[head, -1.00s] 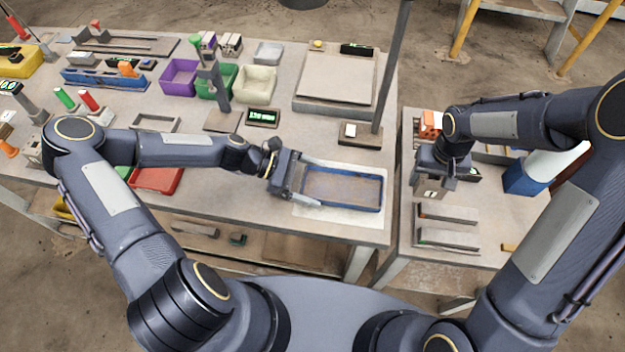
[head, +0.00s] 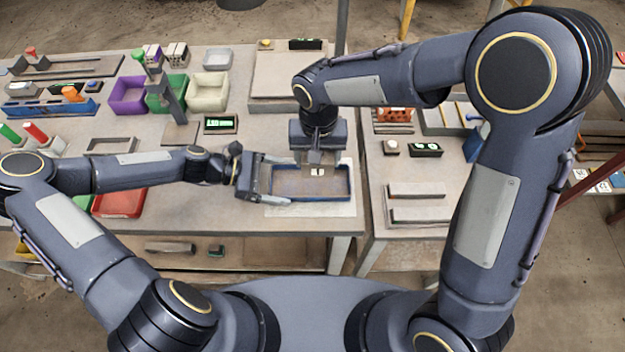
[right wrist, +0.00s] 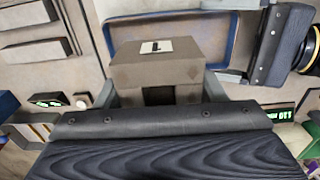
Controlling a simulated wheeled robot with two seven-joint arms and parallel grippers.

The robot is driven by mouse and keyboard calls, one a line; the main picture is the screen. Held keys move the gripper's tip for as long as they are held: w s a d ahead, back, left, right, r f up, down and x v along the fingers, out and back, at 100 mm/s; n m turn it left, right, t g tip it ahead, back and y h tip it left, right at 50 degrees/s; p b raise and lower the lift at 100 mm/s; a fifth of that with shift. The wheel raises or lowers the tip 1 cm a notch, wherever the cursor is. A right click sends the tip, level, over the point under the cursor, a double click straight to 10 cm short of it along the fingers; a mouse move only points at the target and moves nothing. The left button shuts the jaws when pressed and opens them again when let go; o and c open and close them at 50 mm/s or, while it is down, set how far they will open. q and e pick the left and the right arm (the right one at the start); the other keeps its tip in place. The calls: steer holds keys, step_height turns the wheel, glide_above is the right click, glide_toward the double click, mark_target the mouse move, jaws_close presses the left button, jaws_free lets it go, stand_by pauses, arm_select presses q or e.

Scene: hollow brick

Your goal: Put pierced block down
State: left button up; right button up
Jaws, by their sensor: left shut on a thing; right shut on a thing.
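The pierced block, a grey-brown block with a small white label (head: 317,173), is held in my right gripper (head: 318,162). It also shows in the right wrist view (right wrist: 150,72), with a dark opening in its near face. It hangs over the blue-rimmed tray (head: 345,188); whether it touches the tray floor I cannot tell. The tray lies on a pale sheet on the bench. The right gripper partly hides the tray's far side.
A small black display (head: 221,124) stands behind the left gripper. A flat-topped grey platform (head: 290,82) is farther back. A side table at right holds two grey bars (head: 418,191) and another display (head: 425,150). A red bin (head: 118,203) lies left, under my left arm.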

mark_target(317, 184)
step_height(317, 184, down, 9)
steer(key=shift+r, duration=0.1)
stand_by(0.3)
steer(key=o, duration=1.2)
step_height(317, 184, up, 12)
steer(key=shift+r, duration=0.1)
arm_select(q)
steer(key=o, duration=1.1)
steer(key=shift+o, duration=0.2)
